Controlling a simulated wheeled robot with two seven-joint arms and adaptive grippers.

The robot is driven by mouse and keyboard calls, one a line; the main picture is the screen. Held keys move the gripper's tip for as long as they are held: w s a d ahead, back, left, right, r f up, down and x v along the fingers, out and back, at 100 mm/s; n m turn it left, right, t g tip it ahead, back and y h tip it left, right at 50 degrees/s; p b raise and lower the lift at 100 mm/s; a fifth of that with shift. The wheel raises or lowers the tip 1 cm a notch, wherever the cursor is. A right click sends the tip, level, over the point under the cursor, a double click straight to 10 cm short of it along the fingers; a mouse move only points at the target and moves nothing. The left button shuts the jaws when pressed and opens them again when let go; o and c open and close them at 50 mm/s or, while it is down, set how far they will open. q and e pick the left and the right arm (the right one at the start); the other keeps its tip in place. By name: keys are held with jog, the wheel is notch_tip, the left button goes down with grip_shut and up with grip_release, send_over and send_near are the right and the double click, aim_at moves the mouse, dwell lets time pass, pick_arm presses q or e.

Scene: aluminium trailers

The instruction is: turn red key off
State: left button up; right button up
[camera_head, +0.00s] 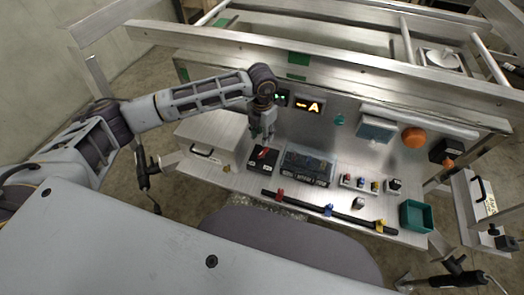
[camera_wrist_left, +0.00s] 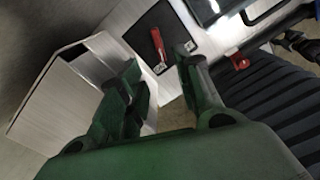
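The red key (camera_head: 263,153) sits on a black square panel (camera_head: 256,162) on the metal worktop. In the left wrist view the red key (camera_wrist_left: 158,45) is a narrow red lever on the black plate (camera_wrist_left: 150,30), with small light labels beside it. My left gripper (camera_head: 262,136) hangs just above and behind the panel in the head view. In the wrist view its green fingers (camera_wrist_left: 160,80) are apart with nothing between them, and the key lies beyond the fingertips, not touched. My right gripper does not show clearly in either view.
Right of the panel is a dark glossy box (camera_head: 307,165), then a row of small knobs (camera_head: 360,184) and a green tray (camera_head: 416,216). A black bar with coloured clips (camera_head: 330,210) runs along the front. A metal box (camera_head: 210,140) stands left. An orange-lit display (camera_head: 308,106) is behind.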

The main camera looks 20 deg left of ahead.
aim_at(262, 152)
pick_arm(q)
notch_tip(262, 152, down, 10)
jog(key=shift+f, duration=0.25)
jog(key=c, duration=0.5)
jog(key=shift+c, duration=1.2)
grip_shut()
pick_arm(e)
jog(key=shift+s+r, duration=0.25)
